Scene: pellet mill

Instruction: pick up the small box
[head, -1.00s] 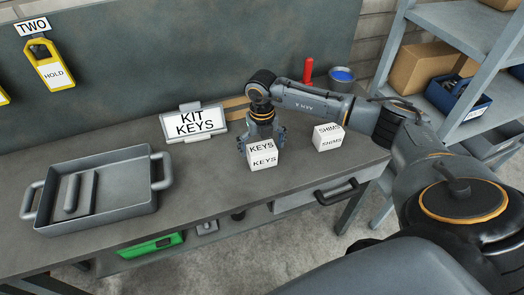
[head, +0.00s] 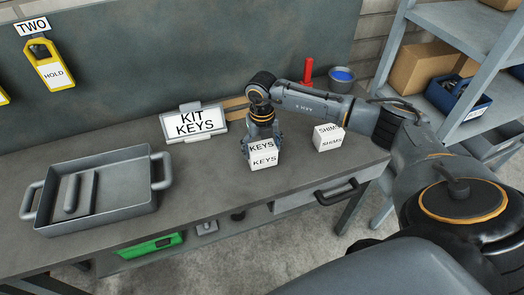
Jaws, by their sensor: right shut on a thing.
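A small white box marked KEYS (head: 264,158) sits on the bench, right of the middle of the head view. My right gripper (head: 263,140) is directly above and behind it, pointing down, and is shut on the box. The box partly hides the fingers. I cannot tell any gap between the box and the bench. A second small white box marked SHIMS (head: 329,137) stands on the bench to the right, apart from the gripper. My left gripper is not in view.
A grey tray (head: 140,205) with handles and bars in it is on the left of the bench (head: 215,185). A KIT KEYS sign (head: 195,122) stands behind. A red-handled item (head: 308,71) and a blue-filled cup (head: 342,78) are at the back right. A shelf (head: 460,40) is at right.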

